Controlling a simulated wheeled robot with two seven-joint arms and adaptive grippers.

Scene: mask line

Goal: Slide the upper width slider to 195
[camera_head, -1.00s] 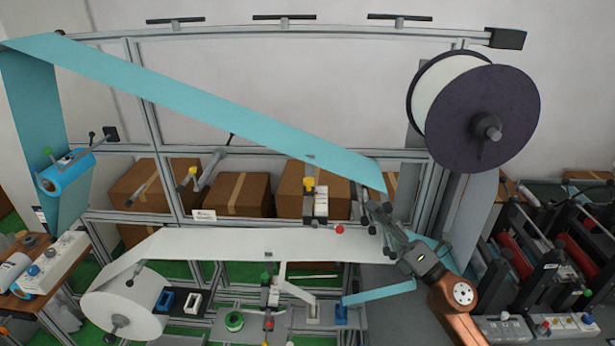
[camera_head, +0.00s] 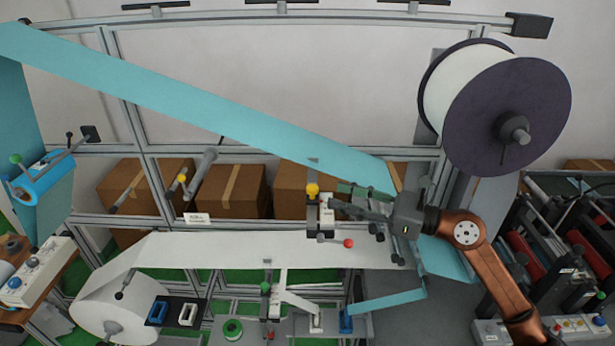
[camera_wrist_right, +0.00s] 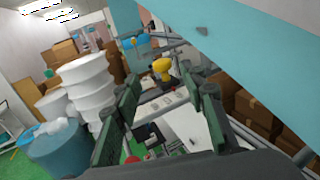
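The upper width slider shows as a yellow knob (camera_head: 313,190) on a dark block beside a small white scale plate (camera_head: 327,216), between the blue web and the white web. In the right wrist view the yellow knob (camera_wrist_right: 161,66) stands ahead, between my fingers and beyond the tips. My right gripper (camera_head: 342,198) is just right of the knob in the head view, with its arm coming from the lower right. Its fingers stand apart in the wrist view, with nothing between them. The scale's numbers are too small to read. My left gripper is out of view.
The blue web (camera_head: 210,105) slants down above the slider. The white web (camera_head: 215,250) runs below it. A red-knobbed lever (camera_head: 348,243) sits just under my right gripper. Frame posts and cardboard boxes (camera_head: 231,190) stand behind. A large dark-flanged reel (camera_head: 495,115) hangs upper right.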

